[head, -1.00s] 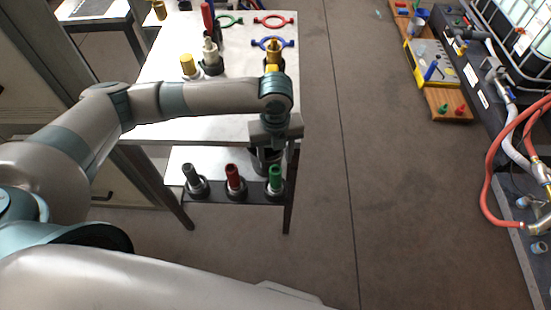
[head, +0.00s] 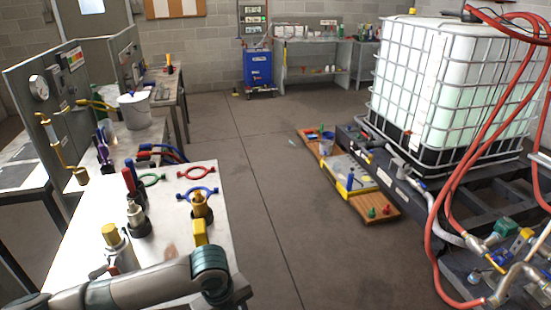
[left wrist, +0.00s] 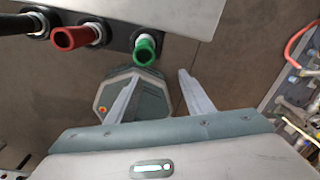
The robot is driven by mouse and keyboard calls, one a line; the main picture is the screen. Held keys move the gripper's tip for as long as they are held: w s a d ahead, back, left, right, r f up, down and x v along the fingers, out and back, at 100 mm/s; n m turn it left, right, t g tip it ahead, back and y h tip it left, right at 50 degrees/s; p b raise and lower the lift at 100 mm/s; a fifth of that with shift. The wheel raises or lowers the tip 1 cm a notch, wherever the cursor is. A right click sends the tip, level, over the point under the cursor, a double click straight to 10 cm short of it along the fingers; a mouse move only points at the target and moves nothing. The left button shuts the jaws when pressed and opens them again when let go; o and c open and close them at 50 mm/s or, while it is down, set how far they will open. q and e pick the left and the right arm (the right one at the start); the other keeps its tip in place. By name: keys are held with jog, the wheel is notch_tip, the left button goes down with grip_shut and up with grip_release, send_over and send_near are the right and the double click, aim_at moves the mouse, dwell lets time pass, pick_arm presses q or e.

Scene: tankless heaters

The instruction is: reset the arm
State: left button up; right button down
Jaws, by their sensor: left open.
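My left arm (head: 150,288) crosses the bottom left of the head view, in front of the near end of the white-topped table (head: 85,240). Its gripper is hidden below the arm there. In the left wrist view my left gripper (left wrist: 160,76) is open, with two grey fingers apart and nothing between them. A green-handled piece (left wrist: 144,50), a red one (left wrist: 75,38) and a black one (left wrist: 32,24) stick out along the rack edge above the fingers. The green one is nearest. My right gripper shows in neither view.
The table carries a yellow-capped piece (head: 111,236), a red ring (head: 197,173), a blue ring (head: 186,193) and other fittings. A caged white tank (head: 440,85) and red hoses (head: 432,240) stand at right. A wooden board (head: 385,211) lies on the floor. The middle floor is clear.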

pick_arm(q)
jog(key=s+d+f+n+t+h, duration=0.2)
jog(key=s+d+n+h, duration=0.2)
jog(key=s+d+n, duration=0.4)
jog(key=s+a+f+n+t+y, duration=0.1)
jog(key=s+a+f+n+y, duration=0.1)
jog(key=s+a+n, duration=0.65)
jog(key=s+a+f+n+y, duration=0.3)
jog(key=s+a+n, duration=0.3)
jog(key=a+n, duration=0.45)
notch_tip(320, 180, down, 28)
jog(key=s+g, duration=0.1)
jog(key=s+a+f, duration=0.1)
jog(key=s+f, duration=0.7)
jog(key=s, duration=0.1)
jog(key=s+a+f+g, duration=0.1)
jog(key=s+a+f, duration=0.1)
jog(key=s+f, duration=0.7)
jog(key=shift+a+f+m, duration=0.2)
jog(key=shift+a+m, duration=0.1)
jog(key=shift+m, duration=0.1)
